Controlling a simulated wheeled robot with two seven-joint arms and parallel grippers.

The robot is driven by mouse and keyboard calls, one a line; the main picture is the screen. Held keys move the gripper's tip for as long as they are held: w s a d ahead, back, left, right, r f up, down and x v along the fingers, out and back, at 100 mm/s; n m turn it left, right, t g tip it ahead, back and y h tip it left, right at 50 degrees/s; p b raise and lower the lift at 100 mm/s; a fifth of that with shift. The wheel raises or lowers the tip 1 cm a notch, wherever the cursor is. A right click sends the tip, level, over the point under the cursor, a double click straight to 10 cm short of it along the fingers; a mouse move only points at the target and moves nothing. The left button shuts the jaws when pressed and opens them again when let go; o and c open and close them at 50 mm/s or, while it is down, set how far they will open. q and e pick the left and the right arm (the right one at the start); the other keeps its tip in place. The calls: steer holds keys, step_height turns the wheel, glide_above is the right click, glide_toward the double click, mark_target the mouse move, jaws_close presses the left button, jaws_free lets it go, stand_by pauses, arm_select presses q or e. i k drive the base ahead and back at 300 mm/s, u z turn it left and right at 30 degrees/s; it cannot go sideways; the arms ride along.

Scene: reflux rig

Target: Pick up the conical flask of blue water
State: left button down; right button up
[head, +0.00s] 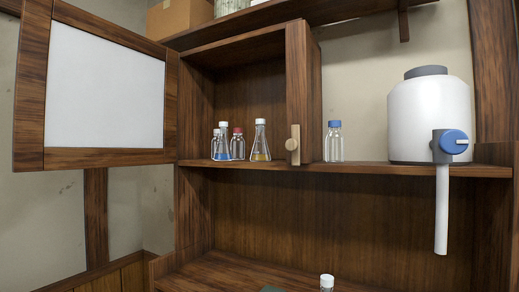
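A conical flask of blue liquid (223,146) stands upright inside the open wall cabinet, at the left of the glassware there. Its lower part holds the blue liquid. A small bottle (215,140) stands close behind its left side and is partly hidden. A red-capped bottle (237,145) stands just to its right. A second conical flask (260,142) with yellow-brown liquid stands further right. Neither of my grippers shows in the head view.
A blue-capped bottle (333,142) and a white tank (430,115) with a tap stand on the shelf. Another bottle top (327,282) shows below.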

mark_target(223, 151)
steer(key=u, duration=2.15)
steer(key=i, duration=1.1)
steer(key=z, duration=3.05)
